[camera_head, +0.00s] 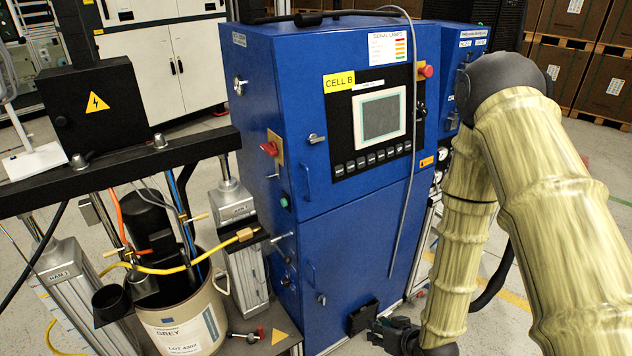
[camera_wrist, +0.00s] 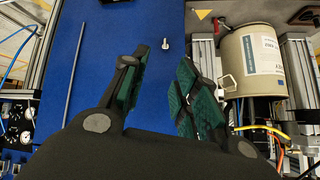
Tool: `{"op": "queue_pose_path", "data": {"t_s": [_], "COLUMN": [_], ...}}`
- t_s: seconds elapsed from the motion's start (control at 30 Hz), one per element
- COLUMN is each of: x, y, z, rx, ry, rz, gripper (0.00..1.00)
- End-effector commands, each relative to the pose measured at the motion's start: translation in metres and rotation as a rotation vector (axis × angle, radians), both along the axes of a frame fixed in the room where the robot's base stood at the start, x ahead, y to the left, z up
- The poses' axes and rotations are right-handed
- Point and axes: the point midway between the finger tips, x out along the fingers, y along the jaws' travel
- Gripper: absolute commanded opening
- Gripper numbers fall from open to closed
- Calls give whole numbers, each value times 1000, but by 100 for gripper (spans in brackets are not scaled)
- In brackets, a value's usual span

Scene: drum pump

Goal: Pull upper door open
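The upper door (camera_head: 375,175) of the blue cabinet appears closed in the head view. It carries a screen, a row of buttons, a small silver latch (camera_head: 316,138) and a blue bar handle (camera_head: 308,182) at its left edge. My gripper (camera_head: 372,326) is low in front of the lower door (camera_head: 360,255), well below that handle and partly cut off by the frame's bottom. In the wrist view, my gripper (camera_wrist: 160,88) is open, with nothing between its dark green-padded fingers. Beyond them is blue cabinet surface with a small silver latch (camera_wrist: 166,44); which door it belongs to, I cannot tell.
A bucket (camera_head: 185,325) labelled GREY stands left of the cabinet, below a black beam (camera_head: 120,170). Metal columns (camera_head: 235,225) flank it. A grey cable (camera_head: 408,190) hangs down the cabinet's front. The lower door has its own handle (camera_head: 312,275) and latch (camera_head: 321,299).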

Motion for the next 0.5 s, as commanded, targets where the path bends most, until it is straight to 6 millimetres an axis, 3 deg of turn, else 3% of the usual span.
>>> {"op": "queue_pose_path", "data": {"t_s": [0.03, 0.2, 0.4, 0.5], "x": [27, 94, 136, 144], "y": [10, 47, 84, 96], "z": [27, 121, 231, 269], "rx": [28, 134, 247, 287], "ry": [-82, -346, -605, -688], "rz": [31, 154, 300, 354], "gripper": [30, 30, 30, 30]}}
